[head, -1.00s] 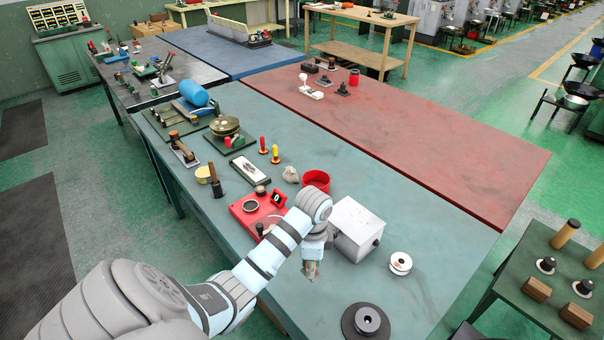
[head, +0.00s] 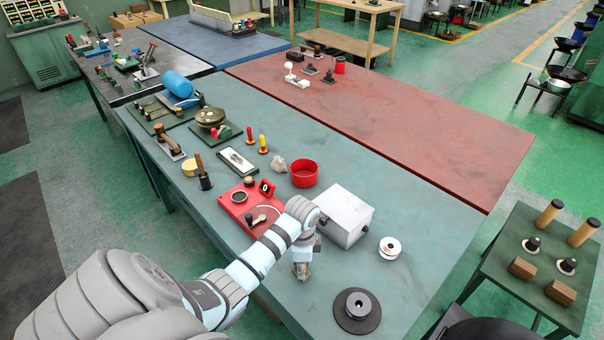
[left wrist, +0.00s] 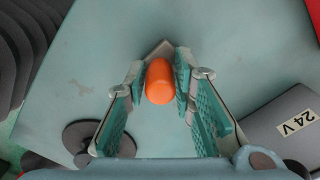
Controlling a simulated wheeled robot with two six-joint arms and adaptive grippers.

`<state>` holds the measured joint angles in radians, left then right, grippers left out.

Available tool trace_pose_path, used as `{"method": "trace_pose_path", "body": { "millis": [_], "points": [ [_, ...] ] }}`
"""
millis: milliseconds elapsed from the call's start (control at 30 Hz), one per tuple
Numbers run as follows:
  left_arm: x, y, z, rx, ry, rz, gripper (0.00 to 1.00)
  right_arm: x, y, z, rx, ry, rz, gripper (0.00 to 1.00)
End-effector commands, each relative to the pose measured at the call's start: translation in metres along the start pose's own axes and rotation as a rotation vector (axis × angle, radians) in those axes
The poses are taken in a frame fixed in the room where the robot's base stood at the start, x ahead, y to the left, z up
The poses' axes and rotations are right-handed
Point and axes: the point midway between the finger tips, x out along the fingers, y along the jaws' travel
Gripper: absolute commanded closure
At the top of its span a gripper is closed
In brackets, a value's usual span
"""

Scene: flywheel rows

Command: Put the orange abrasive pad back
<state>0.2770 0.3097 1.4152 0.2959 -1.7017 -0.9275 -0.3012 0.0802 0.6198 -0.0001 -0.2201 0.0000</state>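The orange abrasive pad (left wrist: 160,82) shows in the left wrist view as a small rounded orange piece between the two fingertips, with a grey-beige pointed part beyond it. My left gripper (head: 302,270) points down over the teal table (head: 410,215), in front of the white-grey box (head: 342,216). Its fingers (left wrist: 160,86) close in on both sides of the orange piece and appear to hold it. The orange piece cannot be made out in the head view. My right gripper is not in view.
A dark disc (head: 373,320) lies right of the gripper, with a white spool (head: 390,248) behind it. A red tray (head: 235,207) and red bowl (head: 304,174) stand farther back. A green stand (head: 500,290) with wooden blocks is at right. The red tabletop (head: 400,130) is mostly clear.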

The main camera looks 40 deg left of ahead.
Motion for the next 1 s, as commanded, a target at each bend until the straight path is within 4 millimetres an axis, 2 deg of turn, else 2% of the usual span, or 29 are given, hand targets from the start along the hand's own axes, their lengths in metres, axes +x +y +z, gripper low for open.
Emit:
{"method": "trace_pose_path", "body": {
  "millis": [33,67,367,467,733,833,1000],
  "points": [
    [0.000,0.000,0.000,0.000,0.000,0.000,0.65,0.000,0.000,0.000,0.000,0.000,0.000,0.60],
    [0.000,0.000,0.000,0.000,0.000,0.000,0.60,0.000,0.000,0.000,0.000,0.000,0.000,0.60],
    [-0.002,0.000,0.000,0.000,0.001,-0.001,0.60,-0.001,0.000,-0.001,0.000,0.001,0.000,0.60],
    [-0.013,-0.001,0.000,0.001,0.002,-0.004,0.60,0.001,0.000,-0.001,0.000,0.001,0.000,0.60],
    [-0.069,-0.001,-0.001,0.001,0.002,-0.003,0.60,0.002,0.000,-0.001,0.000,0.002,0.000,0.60],
    [-0.077,0.000,0.000,0.000,0.000,-0.002,0.60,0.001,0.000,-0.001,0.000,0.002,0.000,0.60],
    [-0.078,0.000,0.000,0.000,0.000,0.000,0.60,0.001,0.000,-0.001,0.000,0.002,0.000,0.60]
  ]
}}
